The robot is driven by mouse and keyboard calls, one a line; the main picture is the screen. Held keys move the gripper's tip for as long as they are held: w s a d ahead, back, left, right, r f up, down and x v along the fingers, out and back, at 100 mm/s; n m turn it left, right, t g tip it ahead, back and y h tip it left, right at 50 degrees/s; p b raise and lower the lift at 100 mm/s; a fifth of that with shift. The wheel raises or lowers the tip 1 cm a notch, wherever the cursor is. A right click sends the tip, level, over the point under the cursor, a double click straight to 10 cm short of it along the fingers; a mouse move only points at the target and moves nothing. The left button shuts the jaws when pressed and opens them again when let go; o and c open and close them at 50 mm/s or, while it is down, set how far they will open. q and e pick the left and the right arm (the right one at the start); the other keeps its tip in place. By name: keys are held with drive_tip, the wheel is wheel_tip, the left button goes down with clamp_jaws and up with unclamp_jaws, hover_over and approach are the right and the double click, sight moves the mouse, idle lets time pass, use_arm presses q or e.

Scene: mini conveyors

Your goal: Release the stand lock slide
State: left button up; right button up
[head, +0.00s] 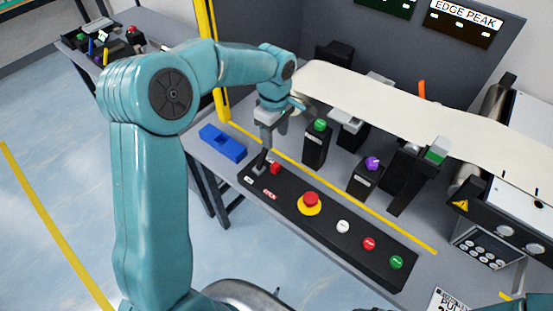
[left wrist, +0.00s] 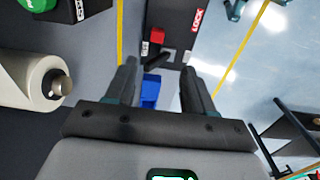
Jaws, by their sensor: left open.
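The lock slide shows as a small red block (head: 275,168) at the left end of the black control panel (head: 327,228). In the left wrist view the red block (left wrist: 157,36) sits beside a red LOCK label (left wrist: 197,20). My left gripper (head: 264,158) is just left of the red block in the head view, pointing down at the panel end. In the left wrist view my left gripper (left wrist: 158,68) is open with nothing between its fingers, and the red block appears beyond the fingertips. I cannot tell if a finger touches it. My right gripper is not in view.
A blue block (head: 222,143) lies left of the panel. The panel carries a red stop button (head: 311,200) and white, red and green buttons. Behind stand a green-button post (head: 317,143), a purple-knob post (head: 367,176) and the conveyor belt (head: 400,105).

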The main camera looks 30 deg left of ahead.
use_arm(q)
drive_tip(key=p, duration=0.1)
hover_over(275, 164)
wheel_tip(275, 164, down, 8)
drive_tip(key=shift+w+r, duration=0.1)
drive_tip(key=shift+r, duration=0.15)
drive_tip(key=f, duration=0.2)
drive_tip(key=s+f+p, duration=0.1)
drive_tip(key=f, duration=0.1)
drive_tip(key=shift+d, duration=0.2)
drive_tip(key=shift+w+a+f, duration=0.1)
drive_tip(key=shift+w+f, duration=0.15)
drive_tip(key=shift+f, duration=0.35)
drive_tip(key=shift+w+a+f, duration=0.1)
drive_tip(key=shift+w+f, duration=0.15)
drive_tip(key=shift+f, duration=0.3)
drive_tip(key=shift+s+d+r, duration=0.15)
drive_tip(key=shift+s+r, duration=0.1)
drive_tip(key=shift+s, duration=0.1)
drive_tip(key=shift+w+f, duration=0.15)
drive_tip(key=shift+w, duration=0.1)
clamp_jaws()
drive_tip(key=shift+s, duration=0.1)
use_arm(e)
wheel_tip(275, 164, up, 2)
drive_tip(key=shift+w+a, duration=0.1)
